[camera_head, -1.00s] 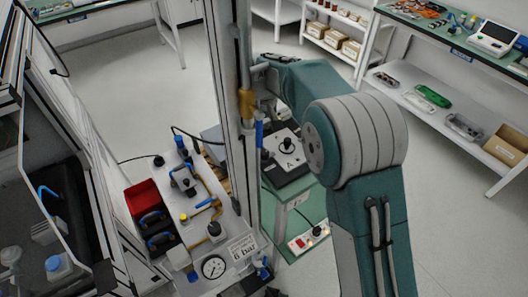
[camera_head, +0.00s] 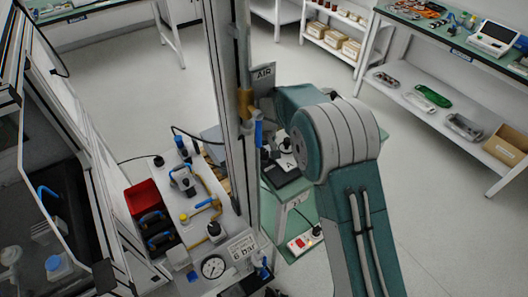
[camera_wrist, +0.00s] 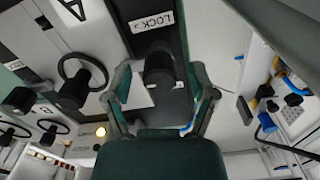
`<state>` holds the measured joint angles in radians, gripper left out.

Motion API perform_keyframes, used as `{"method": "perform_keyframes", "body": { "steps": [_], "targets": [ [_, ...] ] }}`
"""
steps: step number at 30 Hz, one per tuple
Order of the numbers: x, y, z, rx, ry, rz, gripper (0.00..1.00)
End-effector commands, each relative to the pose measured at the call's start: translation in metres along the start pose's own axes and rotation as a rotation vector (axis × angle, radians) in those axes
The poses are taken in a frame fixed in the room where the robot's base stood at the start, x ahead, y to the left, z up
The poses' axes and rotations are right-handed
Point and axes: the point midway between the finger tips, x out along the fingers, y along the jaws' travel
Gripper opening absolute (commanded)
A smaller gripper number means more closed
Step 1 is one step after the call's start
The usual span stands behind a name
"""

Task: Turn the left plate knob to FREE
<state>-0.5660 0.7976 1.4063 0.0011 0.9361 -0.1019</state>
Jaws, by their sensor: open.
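In the wrist view a black knob (camera_wrist: 158,62) stands on a dark plate beside a white LOCK label (camera_wrist: 152,21). No FREE mark is readable. My gripper (camera_wrist: 160,84) is open, with one finger on each side of this knob; I cannot tell whether they touch it. To the left is another black knob (camera_wrist: 75,88) with a round ring, on a light plate marked A. In the head view a plate marked A (camera_head: 290,165) with a black knob (camera_head: 287,145) shows beside my arm. My gripper is hidden there.
A metal post (camera_head: 233,120) stands close to my arm. The panel with blue-handled valves, a gauge (camera_head: 213,267) and a 6 bar label (camera_head: 242,247) is at its left. A red-switched box (camera_head: 299,243) lies below the plates. Open floor lies right of my arm.

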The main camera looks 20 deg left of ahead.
Motion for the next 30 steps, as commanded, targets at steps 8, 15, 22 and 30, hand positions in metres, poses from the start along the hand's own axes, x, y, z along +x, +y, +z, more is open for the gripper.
{"method": "perform_keyframes", "body": {
  "steps": [8, 15, 22, 30],
  "targets": [
    [0.0001, 0.0, -0.0001, 0.0, -0.001, 0.0, 0.0],
    [0.0008, -0.0001, -0.0001, -0.009, -0.002, 0.0, 0.0],
    [0.0014, -0.0002, -0.0001, -0.086, -0.003, 0.0, 0.0],
    [0.002, -0.0002, -0.0001, -0.294, -0.004, 0.0, 0.0]
  ]
}}
